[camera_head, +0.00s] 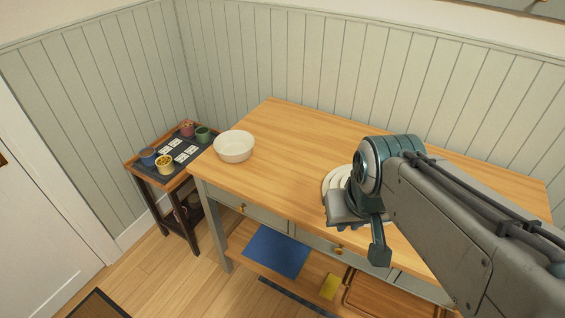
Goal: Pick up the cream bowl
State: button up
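The cream bowl (234,147) stands upright at the left end of the wooden table top, near its left edge. It looks empty. My gripper (362,228) is over the front middle of the table, to the right of the bowl and well apart from it. One dark finger points down; the other finger is not clear, so I cannot tell how far the gripper is open. Nothing shows held in it.
White plates (335,182) lie on the table (285,130), partly hidden behind my gripper. A low side stand (149,168) with several small pots and cards is left of the table. Blue cloth (276,251) lies on the lower shelf. Panelled walls stand behind.

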aim_at(234, 146)
jog(key=u, duration=0.3)
jog(key=k, duration=0.35)
jog(key=u, duration=3.25)
jog(key=i, duration=0.1)
jog(key=z, duration=1.75)
jog(key=i, duration=1.05)
jog(key=z, duration=0.85)
jog(key=i, duration=0.8)
jog(key=z, duration=0.95)
